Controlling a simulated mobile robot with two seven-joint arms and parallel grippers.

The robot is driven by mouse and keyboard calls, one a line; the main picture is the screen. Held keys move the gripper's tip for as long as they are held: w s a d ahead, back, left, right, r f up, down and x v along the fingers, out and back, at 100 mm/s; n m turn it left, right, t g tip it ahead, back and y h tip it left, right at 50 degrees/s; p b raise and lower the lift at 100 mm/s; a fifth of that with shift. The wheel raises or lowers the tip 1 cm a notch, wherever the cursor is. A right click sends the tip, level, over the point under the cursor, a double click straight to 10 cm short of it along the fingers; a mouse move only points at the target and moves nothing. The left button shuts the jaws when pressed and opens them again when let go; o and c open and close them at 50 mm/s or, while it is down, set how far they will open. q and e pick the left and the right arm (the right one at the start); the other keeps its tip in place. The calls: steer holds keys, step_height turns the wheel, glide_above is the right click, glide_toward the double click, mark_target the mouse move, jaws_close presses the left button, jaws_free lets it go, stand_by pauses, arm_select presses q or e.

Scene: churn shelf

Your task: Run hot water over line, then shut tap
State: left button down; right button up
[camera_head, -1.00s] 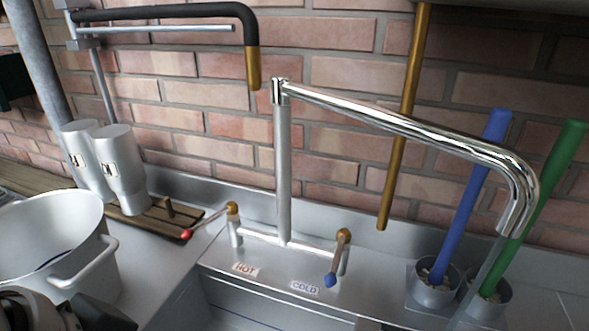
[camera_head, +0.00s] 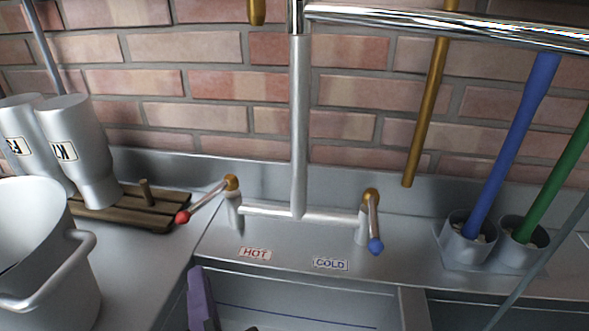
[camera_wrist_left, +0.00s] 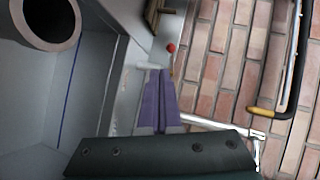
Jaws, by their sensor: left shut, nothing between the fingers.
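The hot tap lever with its red knob (camera_head: 182,217) points left and forward, beside the HOT label (camera_head: 255,253). The red knob also shows in the left wrist view (camera_wrist_left: 171,48). The cold lever with its blue knob (camera_head: 375,246) points forward. The chrome spout (camera_head: 440,22) swings right; its outlet is out of view, so I cannot tell whether water runs. A blue line (camera_head: 300,312) crosses the sink wall. My left gripper (camera_head: 200,292) is over the sink's left edge, in front of the hot lever and apart from it. In the left wrist view its purple fingers (camera_wrist_left: 161,100) are shut and empty.
Blue (camera_head: 515,140) and green (camera_head: 560,175) handles stand in metal cups at right. A brass rod (camera_head: 428,110) hangs near the wall.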

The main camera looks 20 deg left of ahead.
arm_select(q)
steer(key=w+d+m+t, duration=0.2)
steer(key=d, duration=0.1)
glide_toward(210, 200)
steer(key=w, duration=0.4)
steer(key=a+p, duration=0.1)
steer(key=a, duration=0.1)
steer(key=a+f, duration=0.1)
steer(key=a, duration=0.1)
steer(key=shift+t+p, duration=0.3)
steer(key=shift+p, duration=0.1)
steer(key=shift+w+h, duration=0.15)
steer(key=shift+h, duration=0.15)
